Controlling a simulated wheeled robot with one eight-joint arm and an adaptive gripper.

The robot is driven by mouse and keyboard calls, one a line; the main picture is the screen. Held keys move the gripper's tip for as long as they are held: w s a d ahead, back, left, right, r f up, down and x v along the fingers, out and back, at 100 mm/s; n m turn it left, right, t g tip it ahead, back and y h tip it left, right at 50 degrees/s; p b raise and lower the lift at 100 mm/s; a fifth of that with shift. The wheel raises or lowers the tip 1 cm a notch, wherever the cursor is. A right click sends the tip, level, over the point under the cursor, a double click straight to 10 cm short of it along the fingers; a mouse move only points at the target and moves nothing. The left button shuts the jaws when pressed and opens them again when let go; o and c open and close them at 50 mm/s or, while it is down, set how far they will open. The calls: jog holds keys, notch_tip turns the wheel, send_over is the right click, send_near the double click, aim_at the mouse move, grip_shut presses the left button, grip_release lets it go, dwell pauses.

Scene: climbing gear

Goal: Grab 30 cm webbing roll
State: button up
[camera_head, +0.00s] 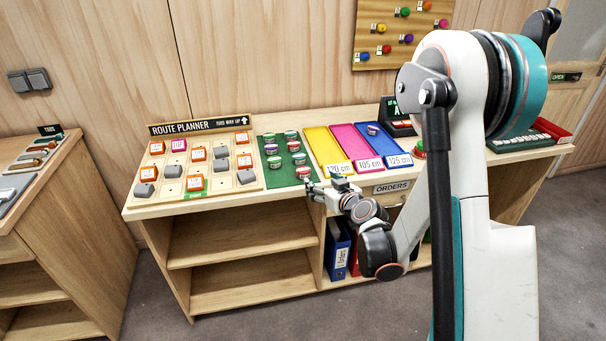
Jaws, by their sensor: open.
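Several small webbing rolls (293,147) in green, red and purple tones sit in two columns on the green mat (283,177). Their lengths are too small to read, so I cannot tell which one is 30 cm. My gripper (309,185) is open at the front right corner of the mat, close to the nearest roll (303,171). I see nothing between its fingers. I cannot tell whether it touches that roll. Another roll (373,130) lies in the blue tray (385,145), labelled 125 cm.
A yellow tray (322,142) reads 120 cm and a pink tray (351,140) 105 cm. The route planner board (207,182) with orange and grey blocks stands left of the mat. My arm hides part of the counter's right side. Blue binders (338,252) stand below.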

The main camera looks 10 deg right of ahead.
send_near(304, 170)
jog(key=w, duration=0.2)
jog(key=shift+f+b+x, duration=0.15)
jog(key=shift+b+x, duration=0.65)
jog(key=shift+x, duration=0.8)
jog(key=shift+f+b+x, duration=0.15)
jog(key=shift+b+x, duration=0.6)
jog(key=shift+x, duration=0.8)
jog(key=shift+s+a, duration=0.15)
jog(key=shift+c, duration=0.5)
jog(key=c, duration=1.1)
